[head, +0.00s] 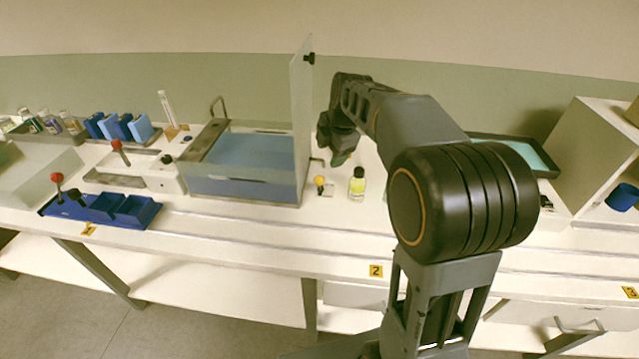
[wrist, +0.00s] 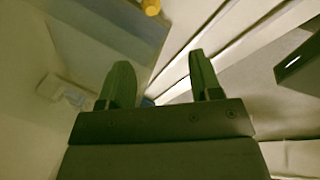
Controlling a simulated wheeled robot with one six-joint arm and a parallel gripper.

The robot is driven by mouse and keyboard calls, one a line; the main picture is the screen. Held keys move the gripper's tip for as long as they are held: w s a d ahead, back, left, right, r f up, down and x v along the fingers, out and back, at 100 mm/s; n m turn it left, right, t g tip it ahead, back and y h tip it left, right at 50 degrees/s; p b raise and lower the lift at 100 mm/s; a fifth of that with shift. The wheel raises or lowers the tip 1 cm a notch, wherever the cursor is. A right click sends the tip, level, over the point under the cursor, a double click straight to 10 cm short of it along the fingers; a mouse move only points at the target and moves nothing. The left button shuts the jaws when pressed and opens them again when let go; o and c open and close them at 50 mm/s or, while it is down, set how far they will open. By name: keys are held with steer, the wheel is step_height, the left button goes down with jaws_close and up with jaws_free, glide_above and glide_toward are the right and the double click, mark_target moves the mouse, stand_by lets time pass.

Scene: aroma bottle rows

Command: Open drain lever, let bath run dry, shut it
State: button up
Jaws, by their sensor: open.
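The bath (head: 245,165) is a clear-walled tank with blue liquid in it, left of the middle of the bench. Its clear lid (head: 300,110) stands upright at the right side. A small yellow knob (head: 320,181), possibly the drain lever, is at the bath's lower right front; a yellow knob (wrist: 151,7) also shows at the top of the wrist view. My gripper (head: 338,148) is just right of the bath, behind the yellow knob. In the wrist view my gripper (wrist: 160,85) has its two fingers apart with nothing between them.
A small bottle with yellow liquid and a black cap (head: 357,184) stands right of the yellow knob. Blue racks (head: 100,208), a red-knobbed lever (head: 120,150) and several bottles are at the left. A teal-filled tray (head: 550,165) lies behind my arm.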

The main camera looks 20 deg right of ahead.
mark_target(320, 178)
steer(key=shift+n, duration=0.9)
steer(key=x, duration=0.5)
steer(key=w+x, duration=0.1)
steer(key=x, duration=0.9)
steer(key=shift+w+d+r, duration=0.15)
steer(key=shift+w+r, duration=0.05)
steer(key=shift+w, duration=0.05)
jaws_close()
